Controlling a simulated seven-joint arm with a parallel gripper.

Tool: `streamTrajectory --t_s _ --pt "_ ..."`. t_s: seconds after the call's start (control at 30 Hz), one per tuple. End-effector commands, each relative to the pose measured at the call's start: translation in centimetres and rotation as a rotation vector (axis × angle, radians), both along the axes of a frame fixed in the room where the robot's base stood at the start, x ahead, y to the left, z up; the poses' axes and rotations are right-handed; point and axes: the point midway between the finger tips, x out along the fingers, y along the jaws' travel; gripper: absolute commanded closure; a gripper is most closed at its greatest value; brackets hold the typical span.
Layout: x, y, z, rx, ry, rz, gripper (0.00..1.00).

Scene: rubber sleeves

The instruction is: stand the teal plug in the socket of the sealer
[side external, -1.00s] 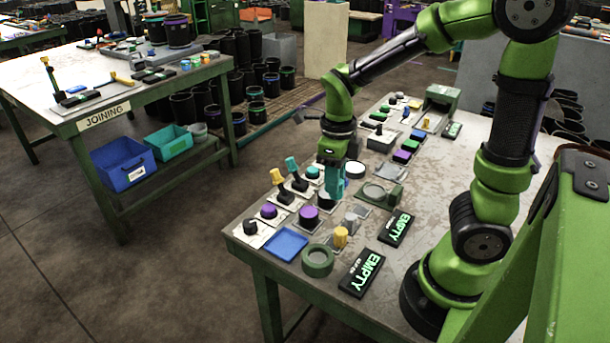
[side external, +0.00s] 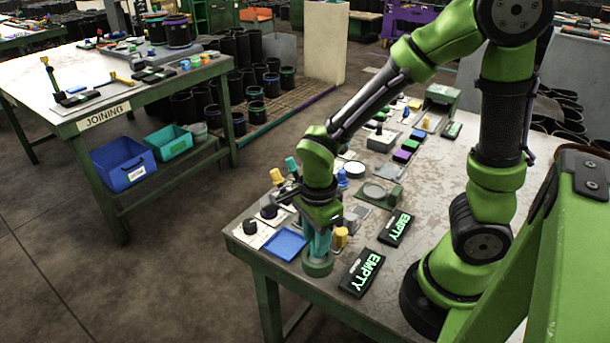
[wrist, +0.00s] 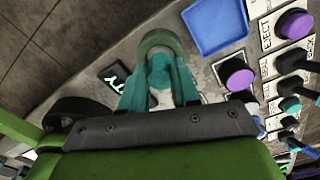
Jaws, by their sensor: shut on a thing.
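My gripper (side external: 318,243) points down at the front corner of the bench, at a thick green ring (side external: 318,266). The wrist view shows my two teal fingers (wrist: 161,65) shut on the teal plug (wrist: 160,76), with the green ring (wrist: 163,38) curving around its far side. The plug is at the ring's opening; I cannot tell whether it is inside or just above. In the side view the plug cannot be told apart from my teal fingers. No label shows which fixture is the sealer. A grey round seat with a green block (side external: 391,195) stands farther back.
A blue tray (side external: 285,244) lies left of the ring. A yellow knob (side external: 340,238) is close to its right. Two dark EMPTY displays (side external: 362,273) lie farther right. Buttons and levers, including a purple button (wrist: 240,79), crowd behind. The bench edge is near.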

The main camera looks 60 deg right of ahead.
Motion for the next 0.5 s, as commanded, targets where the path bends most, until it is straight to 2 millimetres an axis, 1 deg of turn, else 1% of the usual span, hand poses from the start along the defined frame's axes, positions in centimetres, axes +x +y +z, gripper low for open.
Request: streamTrajectory --t_s 0.03,0.13,0.5 --pt "-0.1 0.0 -0.8 -0.001 0.006 -0.002 0.99" --pt "-0.1 0.0 -1.5 -0.001 0.003 -0.002 0.99" --pt "0.0 0.0 -1.9 0.0 0.001 -0.003 0.99"
